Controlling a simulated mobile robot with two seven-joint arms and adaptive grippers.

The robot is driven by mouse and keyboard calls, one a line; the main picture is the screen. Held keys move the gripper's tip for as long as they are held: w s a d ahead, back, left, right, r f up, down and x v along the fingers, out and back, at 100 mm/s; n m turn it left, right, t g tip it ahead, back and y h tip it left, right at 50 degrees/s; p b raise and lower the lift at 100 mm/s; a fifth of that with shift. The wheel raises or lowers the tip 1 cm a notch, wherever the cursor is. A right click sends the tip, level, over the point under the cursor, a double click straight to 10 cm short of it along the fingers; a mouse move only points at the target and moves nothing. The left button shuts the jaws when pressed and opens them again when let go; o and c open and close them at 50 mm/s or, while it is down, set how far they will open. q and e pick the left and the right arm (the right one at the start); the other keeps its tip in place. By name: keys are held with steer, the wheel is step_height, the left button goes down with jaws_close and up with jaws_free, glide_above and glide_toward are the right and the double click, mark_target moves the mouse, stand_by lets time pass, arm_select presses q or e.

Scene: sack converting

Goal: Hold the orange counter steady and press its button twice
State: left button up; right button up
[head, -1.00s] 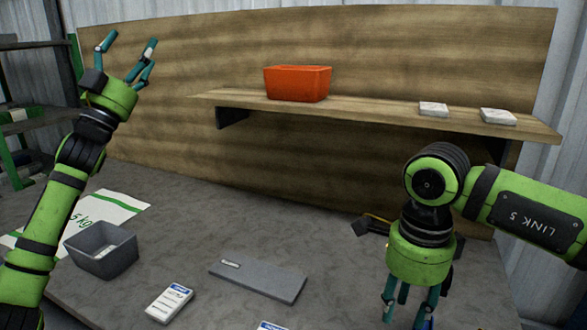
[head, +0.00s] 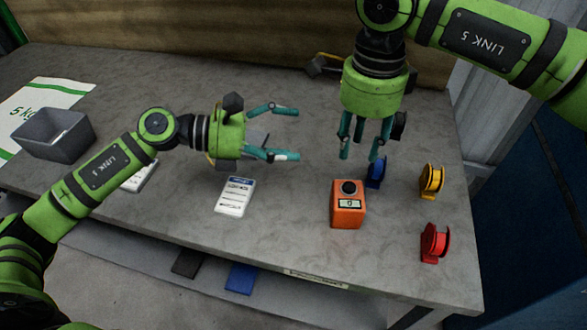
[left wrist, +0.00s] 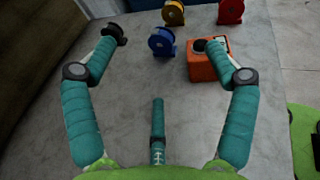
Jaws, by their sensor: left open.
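The orange counter (head: 346,218) stands upright near the table's front edge, with a dark round button on top and a display that seems to read 0. My left gripper (head: 292,134) is open and empty, left of and behind the counter, its fingers pointing right. In the left wrist view the counter (left wrist: 203,68) is beyond the right-hand finger, which partly covers it; that gripper (left wrist: 162,42) has nothing between its fingers. My right gripper (head: 359,156) points down behind the counter in the picture, with its visible fingers apart and empty. Neither gripper appears to touch the counter.
Blue (head: 376,173), yellow (head: 431,181) and red (head: 434,243) spools stand right of the counter. A white printed card (head: 235,197) lies to its left. A grey bin (head: 57,135) is at far left. The table front between card and counter is clear.

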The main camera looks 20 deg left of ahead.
mark_target(332, 198)
arm_select(q)
steer(key=s+d+f+m+g, duration=0.1)
steer(key=f, duration=0.1)
steer(key=s+d+f+m+g+y, duration=0.1)
steer(key=s+f, duration=0.1)
steer(key=s+d+f+m, duration=0.1)
steer(key=f+m, duration=0.1)
steer(key=shift+s+f+g, duration=0.35)
steer(key=shift+f+g, duration=0.05)
steer(key=shift+d+f+y, duration=0.2)
steer(key=shift+d+y, duration=0.1)
steer(key=shift+d, duration=0.05)
steer(key=shift+x, duration=3.05)
